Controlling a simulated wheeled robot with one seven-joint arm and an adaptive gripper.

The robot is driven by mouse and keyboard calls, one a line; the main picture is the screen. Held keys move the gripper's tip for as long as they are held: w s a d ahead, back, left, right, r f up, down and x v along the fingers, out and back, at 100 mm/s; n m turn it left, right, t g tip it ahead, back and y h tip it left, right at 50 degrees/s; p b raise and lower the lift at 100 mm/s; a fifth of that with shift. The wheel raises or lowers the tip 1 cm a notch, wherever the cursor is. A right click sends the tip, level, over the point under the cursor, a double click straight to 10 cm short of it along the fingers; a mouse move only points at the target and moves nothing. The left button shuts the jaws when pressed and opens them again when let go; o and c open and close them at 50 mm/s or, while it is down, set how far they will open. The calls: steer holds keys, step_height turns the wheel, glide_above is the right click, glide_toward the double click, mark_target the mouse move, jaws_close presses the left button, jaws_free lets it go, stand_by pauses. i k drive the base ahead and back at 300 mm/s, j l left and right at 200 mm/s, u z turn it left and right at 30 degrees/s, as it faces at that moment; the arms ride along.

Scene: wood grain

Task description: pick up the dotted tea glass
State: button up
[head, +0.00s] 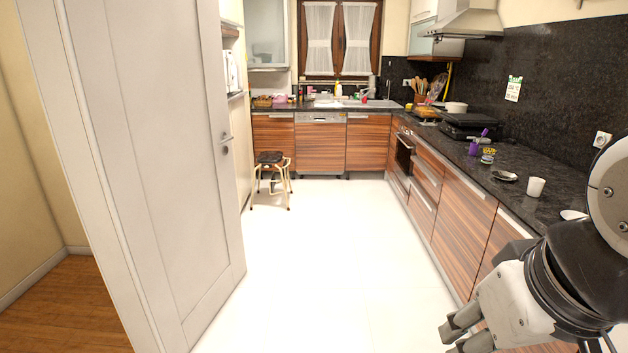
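I cannot make out a dotted tea glass for certain. A small glass-like item (488,157) stands on the dark right counter, too small to show any dots. A plain white cup (536,187) stands nearer on the same counter. My gripper (452,337) is at the bottom right, over the floor in front of the cabinets and apart from both items. Its fingers point left, and nothing is seen in them. Whether they are open or shut is unclear.
A stool (271,176) stands at the back left, beyond a door (150,150). The white floor is clear.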

mark_target(488, 154)
steer(key=i+z, duration=0.15)
steer(key=i, duration=1.75)
steer(key=i+z, duration=0.1)
steer(key=i, duration=0.4)
steer(key=i+j+z, duration=0.15)
steer(key=i, duration=0.4)
steer(key=i+j+z, duration=0.1)
steer(key=i, duration=0.4)
steer(key=i+l+z, duration=0.1)
steer(key=i+z, duration=0.2)
steer(key=z, duration=0.2)
steer(key=i+z, duration=0.45)
steer(key=i+j+z, duration=0.1)
steer(key=z, duration=0.4)
steer(key=i+j, duration=0.05)
steer(key=i, duration=0.05)
